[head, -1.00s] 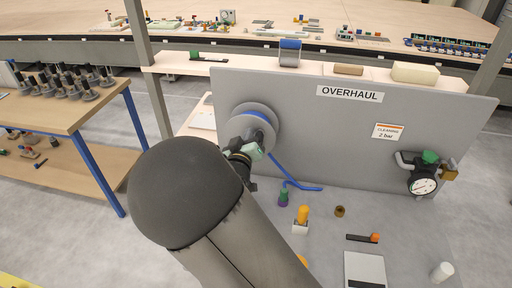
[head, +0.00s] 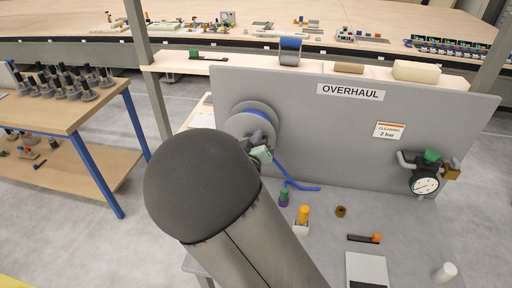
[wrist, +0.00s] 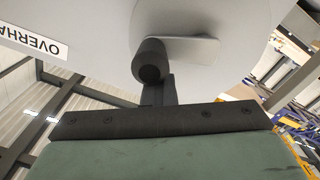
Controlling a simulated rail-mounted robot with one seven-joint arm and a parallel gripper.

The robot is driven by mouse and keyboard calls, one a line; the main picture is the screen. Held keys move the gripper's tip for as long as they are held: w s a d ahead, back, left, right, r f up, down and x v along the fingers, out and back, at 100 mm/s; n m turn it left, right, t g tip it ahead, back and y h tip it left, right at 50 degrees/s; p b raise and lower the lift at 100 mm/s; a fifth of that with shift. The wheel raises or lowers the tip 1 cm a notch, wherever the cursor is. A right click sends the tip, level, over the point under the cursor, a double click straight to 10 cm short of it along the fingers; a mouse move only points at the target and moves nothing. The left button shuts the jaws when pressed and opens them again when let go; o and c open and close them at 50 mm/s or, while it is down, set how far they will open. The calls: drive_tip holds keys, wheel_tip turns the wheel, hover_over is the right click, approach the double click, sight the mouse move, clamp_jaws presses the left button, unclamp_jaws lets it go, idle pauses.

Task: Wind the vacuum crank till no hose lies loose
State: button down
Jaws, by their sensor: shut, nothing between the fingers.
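The grey hose reel (head: 240,112) is mounted on the left of the grey OVERHAUL panel. Blue hose (head: 284,172) hangs from the reel and its end lies loose on the grey surface below. In the wrist view the crank shows as a grey crank arm (wrist: 192,48) with a dark round knob (wrist: 150,62). My gripper (wrist: 157,92) is shut with nothing held, its fingers close by the knob; I cannot tell whether they touch it. In the head view my gripper (head: 262,154) is in front of the reel's lower part, and my arm hides much of it.
A pressure gauge (head: 425,182) with a green knob is at the panel's right. A wooden trolley (head: 60,112) with dark knobbed parts stands at left.

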drive_tip(key=shift+d+f+b, duration=0.3)
drive_tip(key=shift+f+b, duration=0.05)
drive_tip(key=shift+f, duration=0.05)
drive_tip(key=c, duration=2.2)
unclamp_jaws()
drive_tip(key=shift+s+d+f+b, duration=0.1)
drive_tip(key=shift+d+f+b, duration=0.1)
drive_tip(key=shift+f+b, duration=0.2)
drive_tip(key=c, duration=1.2)
unclamp_jaws()
drive_tip(key=shift+r, duration=0.15)
drive_tip(key=shift+o, duration=0.2)
drive_tip(key=shift+a, duration=0.1)
